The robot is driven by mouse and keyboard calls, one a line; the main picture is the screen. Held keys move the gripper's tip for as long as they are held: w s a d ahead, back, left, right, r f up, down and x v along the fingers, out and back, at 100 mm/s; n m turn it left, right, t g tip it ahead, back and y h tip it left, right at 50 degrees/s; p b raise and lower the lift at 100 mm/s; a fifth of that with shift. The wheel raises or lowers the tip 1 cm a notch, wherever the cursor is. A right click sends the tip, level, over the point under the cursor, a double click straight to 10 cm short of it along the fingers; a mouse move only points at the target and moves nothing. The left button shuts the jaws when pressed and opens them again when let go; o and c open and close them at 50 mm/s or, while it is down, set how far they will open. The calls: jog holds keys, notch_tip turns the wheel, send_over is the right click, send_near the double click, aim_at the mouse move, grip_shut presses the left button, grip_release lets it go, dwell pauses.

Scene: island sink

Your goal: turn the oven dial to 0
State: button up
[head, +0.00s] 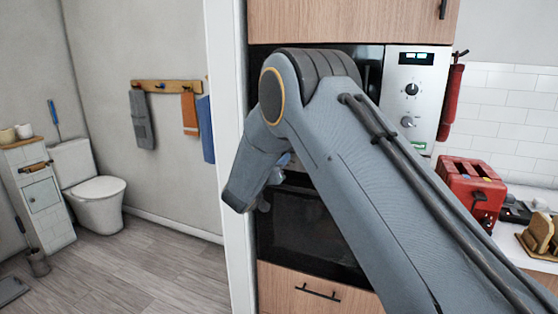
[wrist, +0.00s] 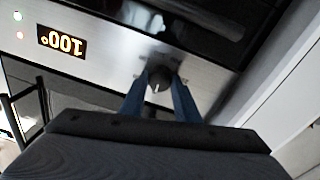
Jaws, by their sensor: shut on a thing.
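The oven (head: 305,228) is built into the cabinet column in the head view, partly hidden behind my arm. In the wrist view its metal panel (wrist: 100,62) runs at a slant, with a round dial (wrist: 159,86) on it. A lit display (wrist: 62,43) on the panel appears upside down and seems to read 100°. My gripper (wrist: 160,72) is shut on the dial, one blue finger on each side of it. The head view does not show the dial or fingertips clearly; my wrist and arm cover that area. The dial's pointer mark is too small to read.
A microwave panel with two knobs (head: 411,90) is above the oven. A drawer (head: 318,293) is below it. A red toaster (head: 473,187) stands on the counter at right. A white wall edge (head: 229,160) borders the oven's left.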

dwell(0.3)
jog(key=o, duration=1)
jog(key=shift+o, duration=0.2)
jog(key=shift+s, duration=0.15)
jog(key=b+v, duration=0.2)
jog(key=v, duration=0.5)
jog(key=shift+s, duration=0.25)
jog(key=shift+a, duration=0.15)
